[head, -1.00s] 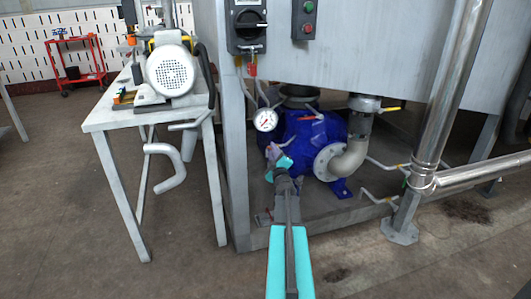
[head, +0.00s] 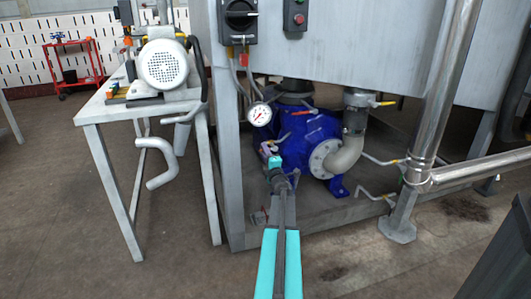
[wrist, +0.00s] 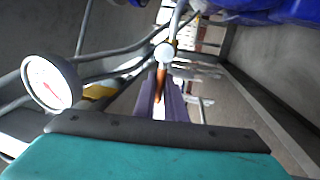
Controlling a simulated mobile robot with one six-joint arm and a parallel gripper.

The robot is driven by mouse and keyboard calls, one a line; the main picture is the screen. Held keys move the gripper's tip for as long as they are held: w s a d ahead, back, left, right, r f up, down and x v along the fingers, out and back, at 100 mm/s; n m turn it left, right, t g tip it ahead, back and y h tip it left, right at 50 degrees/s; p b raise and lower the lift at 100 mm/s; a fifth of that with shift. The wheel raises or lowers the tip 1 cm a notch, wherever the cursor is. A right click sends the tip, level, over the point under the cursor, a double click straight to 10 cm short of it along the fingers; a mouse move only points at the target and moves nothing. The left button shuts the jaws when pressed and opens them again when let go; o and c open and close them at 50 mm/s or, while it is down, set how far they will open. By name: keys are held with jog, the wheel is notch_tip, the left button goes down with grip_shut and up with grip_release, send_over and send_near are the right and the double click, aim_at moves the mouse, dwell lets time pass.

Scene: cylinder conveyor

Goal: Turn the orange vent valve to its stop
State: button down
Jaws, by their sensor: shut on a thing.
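The orange valve handle (wrist: 161,84) shows in the wrist view as a narrow orange lever below a pale round fitting (wrist: 165,53). My gripper (wrist: 160,100) has its purple fingers on both sides of the lever and is shut on it. In the head view my gripper (head: 266,150) is low beside the blue pump, just below the pressure gauge. The handle cannot be made out there, behind my gripper and wrist. How far the valve is turned cannot be told.
A white gauge (head: 260,114) is close to my gripper. The blue pump (head: 306,140) and its grey elbow pipe (head: 346,156) lie to the right. A frame leg (head: 229,150) stands left. A workbench (head: 100,108) with a motor is farther left. Open floor lies in front.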

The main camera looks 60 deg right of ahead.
jog(key=shift+w+a+r+n, duration=0.1)
jog(key=shift+w+a+n, duration=0.05)
jog(key=shift+w+n, duration=0.25)
jog(key=c, duration=1.8)
grip_release()
jog(key=shift+s, duration=0.15)
jog(key=shift+s, duration=0.1)
jog(key=shift+s, duration=0.1)
jog(key=p+v, duration=0.3)
jog(key=v, duration=1)
jog(key=shift+s+f, duration=0.2)
jog(key=shift+f, duration=0.05)
